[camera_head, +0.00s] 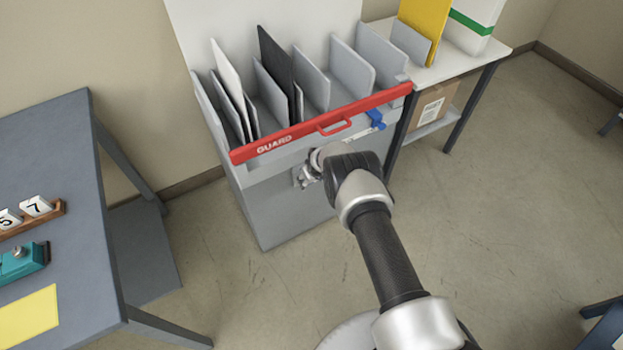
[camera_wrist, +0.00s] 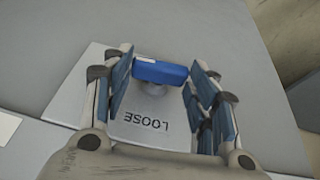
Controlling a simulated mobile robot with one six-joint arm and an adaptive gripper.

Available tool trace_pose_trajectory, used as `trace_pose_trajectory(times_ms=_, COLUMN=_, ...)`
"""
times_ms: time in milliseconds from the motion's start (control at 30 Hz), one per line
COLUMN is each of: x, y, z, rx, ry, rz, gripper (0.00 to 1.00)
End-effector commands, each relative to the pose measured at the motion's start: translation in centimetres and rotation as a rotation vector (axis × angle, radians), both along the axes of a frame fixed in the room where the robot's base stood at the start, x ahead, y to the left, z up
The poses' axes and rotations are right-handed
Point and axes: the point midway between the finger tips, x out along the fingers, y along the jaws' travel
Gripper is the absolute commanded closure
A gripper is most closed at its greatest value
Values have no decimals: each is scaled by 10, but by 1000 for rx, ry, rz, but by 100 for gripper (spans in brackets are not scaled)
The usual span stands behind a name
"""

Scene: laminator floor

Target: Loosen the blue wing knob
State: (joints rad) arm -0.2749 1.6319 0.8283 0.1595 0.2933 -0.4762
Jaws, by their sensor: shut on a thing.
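The blue wing knob (camera_wrist: 160,72) shows in the wrist view between the fingers of my gripper (camera_wrist: 163,82), its wing lying crosswise from finger to finger. It sits on a light plate (camera_wrist: 75,92) with the word LOOSE printed upside down in this view. My gripper is shut on the knob. In the head view my gripper (camera_head: 306,176) is at the front face of the grey cabinet (camera_head: 280,212), below the red guard bar. My gripper and wrist hide the knob there.
The red guard bar (camera_head: 290,136), with a handle, crosses the cabinet front above my gripper. A separate blue part (camera_head: 376,119) hangs near its right end. Upright panels stand in the slots behind. A grey table (camera_head: 60,140) is at left; a white-topped table (camera_head: 452,66) is at right.

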Motion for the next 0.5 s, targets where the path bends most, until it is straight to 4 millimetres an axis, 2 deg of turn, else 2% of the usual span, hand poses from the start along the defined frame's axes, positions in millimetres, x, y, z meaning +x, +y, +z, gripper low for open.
trace_pose_trajectory(times_ms=500, x=-2, y=1, z=-1, rx=-39, ry=-31, rz=2, gripper=71)
